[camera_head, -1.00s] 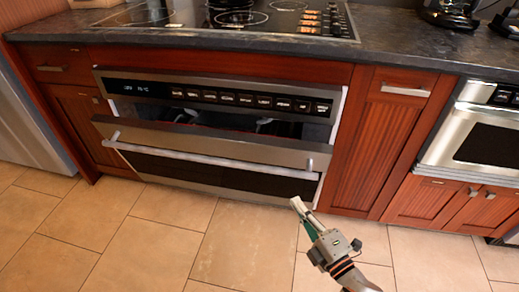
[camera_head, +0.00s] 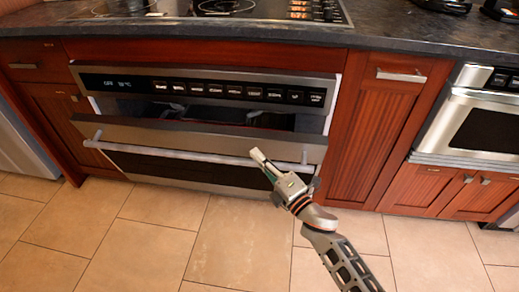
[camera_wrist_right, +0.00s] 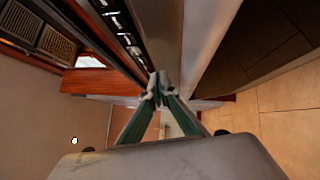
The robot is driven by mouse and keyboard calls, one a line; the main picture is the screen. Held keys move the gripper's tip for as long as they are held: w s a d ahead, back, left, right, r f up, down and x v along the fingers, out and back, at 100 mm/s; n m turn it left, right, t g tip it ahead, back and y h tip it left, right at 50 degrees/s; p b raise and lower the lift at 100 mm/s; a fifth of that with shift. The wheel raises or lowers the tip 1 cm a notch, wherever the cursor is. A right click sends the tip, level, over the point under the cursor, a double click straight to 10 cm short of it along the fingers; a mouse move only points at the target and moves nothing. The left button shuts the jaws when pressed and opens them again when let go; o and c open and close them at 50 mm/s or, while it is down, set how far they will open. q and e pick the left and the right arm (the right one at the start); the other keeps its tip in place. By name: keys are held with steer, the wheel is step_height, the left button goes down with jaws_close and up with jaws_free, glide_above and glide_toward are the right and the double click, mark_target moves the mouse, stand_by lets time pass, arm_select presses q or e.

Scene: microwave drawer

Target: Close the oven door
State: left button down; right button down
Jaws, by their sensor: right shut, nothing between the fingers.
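The oven door (camera_head: 200,136) is a wide steel drawer front with a long bar handle (camera_head: 190,153). It stands pulled out below the control panel (camera_head: 205,88), with a dark gap above its top edge. My right gripper (camera_head: 256,156) is shut and empty. In the head view it overlaps the right part of the door near the handle; whether it touches cannot be told. In the right wrist view the closed fingertips (camera_wrist_right: 160,82) point along the door and the panel. My left gripper is not in view.
The cooktop and dark counter (camera_head: 390,38) lie above the oven. Red wooden cabinets (camera_head: 371,140) flank it. A second steel oven (camera_head: 478,120) is at the right. The tiled floor (camera_head: 150,240) in front is clear.

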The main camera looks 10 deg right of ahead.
steer(key=shift+w+d+r, duration=0.1)
steer(key=shift+w+d, duration=0.2)
steer(key=shift+w, duration=0.3)
steer(key=shift+w+d+r, duration=0.15)
steer(key=shift+w+d, duration=0.05)
steer(key=shift+w, duration=0.3)
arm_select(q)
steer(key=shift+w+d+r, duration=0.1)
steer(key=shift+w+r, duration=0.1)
arm_select(e)
steer(key=shift+w+r, duration=0.1)
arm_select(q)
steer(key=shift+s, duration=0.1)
